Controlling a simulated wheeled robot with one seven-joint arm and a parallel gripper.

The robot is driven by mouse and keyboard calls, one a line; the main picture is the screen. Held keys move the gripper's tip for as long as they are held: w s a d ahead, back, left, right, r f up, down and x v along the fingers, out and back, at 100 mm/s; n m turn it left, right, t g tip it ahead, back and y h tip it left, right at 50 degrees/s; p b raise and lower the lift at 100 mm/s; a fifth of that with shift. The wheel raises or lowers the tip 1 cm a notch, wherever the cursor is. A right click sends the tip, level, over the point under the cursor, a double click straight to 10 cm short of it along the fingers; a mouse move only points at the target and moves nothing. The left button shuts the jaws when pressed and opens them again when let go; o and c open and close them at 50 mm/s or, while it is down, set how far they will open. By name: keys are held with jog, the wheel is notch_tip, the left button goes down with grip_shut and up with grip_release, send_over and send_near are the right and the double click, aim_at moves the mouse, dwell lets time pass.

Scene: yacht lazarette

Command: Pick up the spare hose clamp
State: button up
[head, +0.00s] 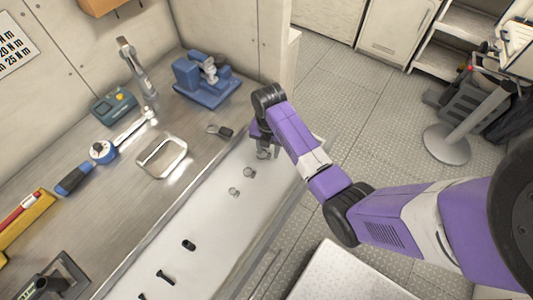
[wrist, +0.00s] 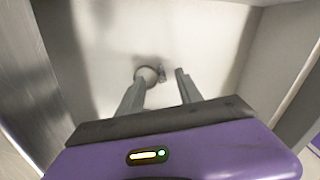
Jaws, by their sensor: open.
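My gripper (head: 263,152) points down over the far end of the pale trough along the bench front. In the wrist view its two fingers (wrist: 162,82) are apart. A small round metal ring with a screw part, which looks like a hose clamp (wrist: 147,73), lies on the pale floor just past the left fingertip, with its screw part toward the gap. I cannot tell whether the finger touches it. In the head view two small metal ring-like pieces, one nearer my gripper (head: 248,172) and one farther (head: 233,191), lie in the trough. I cannot tell which one is the spare.
The trough (head: 213,217) also holds a black piece (head: 188,245) and dark bolts (head: 165,277). On the bench are a metal dish (head: 185,160), a blue vise (head: 205,85), a torque wrench (head: 103,152) and a small black-and-metal item (head: 222,131). Trough walls rise close beside my gripper.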

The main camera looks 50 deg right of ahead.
aim_at(268, 155)
jog(key=shift+f, duration=0.8)
jog(key=shift+c, duration=0.4)
grip_shut()
notch_tip(268, 155, up, 10)
jog(key=shift+b, duration=0.4)
